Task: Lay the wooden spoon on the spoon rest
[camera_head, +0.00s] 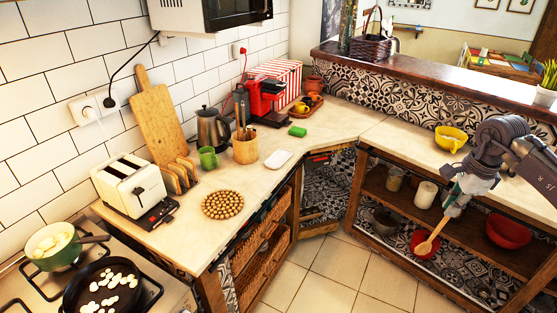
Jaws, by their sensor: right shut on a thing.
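My right gripper (456,200) comes in from the right and is shut on the handle of the wooden spoon (433,236). The spoon hangs tilted, bowl end down and to the left, in front of the open shelves under the right counter. The white spoon rest (278,159) appears to be the small pale dish on the left counter, right of the utensil holder. It looks empty. The spoon is well to the right of it and apart from it. The gripper hides the top of the spoon's handle. My left gripper is not in view.
A wooden utensil holder (245,148), green mug (208,158), green sponge (298,131) and round beaded trivet (222,205) surround the white dish. A yellow bowl (451,138) stands on the right counter (390,138). The counter corner is mostly clear. A red bowl (508,231) sits on a shelf.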

